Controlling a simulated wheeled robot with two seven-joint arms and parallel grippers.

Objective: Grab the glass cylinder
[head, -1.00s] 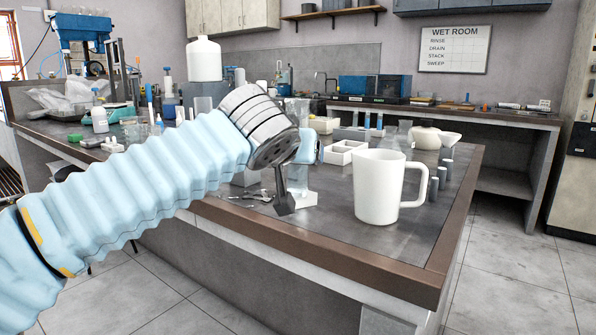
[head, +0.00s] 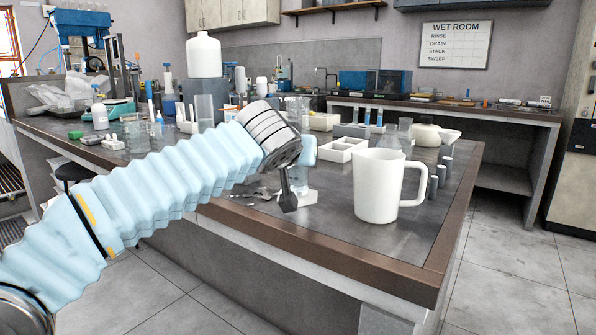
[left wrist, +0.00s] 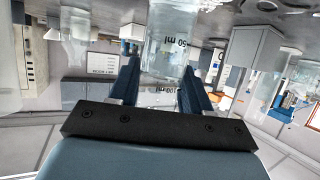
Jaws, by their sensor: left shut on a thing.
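The glass cylinder (head: 300,181) is upright near the front of the bench, partly hidden behind my left gripper (head: 288,193). Its pale foot appears at or near the bench top; I cannot tell whether it touches. In the left wrist view, the clear cylinder (left wrist: 170,50) with black "50 ml" and "100 ml" marks stands between the two dark blue fingers of my left gripper (left wrist: 160,72). They are shut on it. My right gripper is not in view.
A white jug (head: 377,188) stands close to the right of the cylinder. Small metal tools (head: 250,195) lie left of the cylinder. The bench's brown edge (head: 330,258) runs in front.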

